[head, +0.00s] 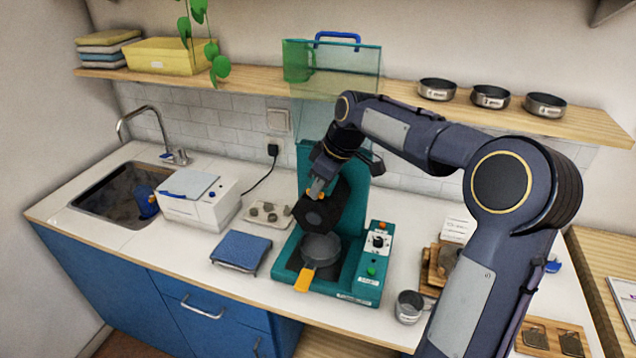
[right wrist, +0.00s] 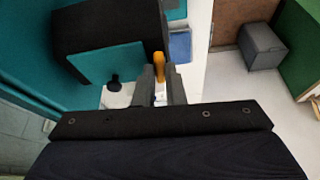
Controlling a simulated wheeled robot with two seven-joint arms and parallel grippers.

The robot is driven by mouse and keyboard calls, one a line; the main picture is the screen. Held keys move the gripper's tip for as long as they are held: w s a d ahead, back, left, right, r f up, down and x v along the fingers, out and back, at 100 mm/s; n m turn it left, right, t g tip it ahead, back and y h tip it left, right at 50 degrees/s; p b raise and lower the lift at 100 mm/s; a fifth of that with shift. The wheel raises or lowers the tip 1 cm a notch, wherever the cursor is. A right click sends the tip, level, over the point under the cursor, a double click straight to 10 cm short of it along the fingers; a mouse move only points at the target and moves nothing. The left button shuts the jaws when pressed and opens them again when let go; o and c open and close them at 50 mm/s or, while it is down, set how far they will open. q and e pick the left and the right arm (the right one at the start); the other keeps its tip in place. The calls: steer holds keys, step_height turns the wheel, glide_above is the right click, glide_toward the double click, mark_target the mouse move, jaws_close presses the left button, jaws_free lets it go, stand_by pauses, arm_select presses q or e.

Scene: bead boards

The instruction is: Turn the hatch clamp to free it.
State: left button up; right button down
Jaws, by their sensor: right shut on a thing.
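The teal machine (head: 352,225) stands in the middle of the counter with a dark block-shaped head (head: 322,212) at its front. My right gripper (head: 317,190) reaches down to the top of this head. It is shut on a small orange piece, which I take to be the handle of the hatch clamp (right wrist: 159,66); in the right wrist view it shows between the two fingertips. Most of the clamp is hidden by the fingers and the head. A grey round pan (head: 320,247) with an orange handle sits below the head. My left gripper is not in view.
A clear teal-edged box (head: 338,70) with a blue handle rises behind the machine. A control panel (head: 378,242) is at its right. A blue pad (head: 241,250), a white appliance (head: 199,203) and a tray (head: 267,214) stand to the left; a metal cup (head: 408,307) stands at front right.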

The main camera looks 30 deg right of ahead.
steer(key=shift+d+n, duration=0.1)
steer(key=shift+n, duration=0.4)
steer(key=c, duration=1.5)
jaws_free()
steer(key=v, duration=0.7)
steer(key=shift+d+r+b, duration=0.2)
steer(key=shift+r+b, duration=0.2)
steer(key=shift+b, duration=0.05)
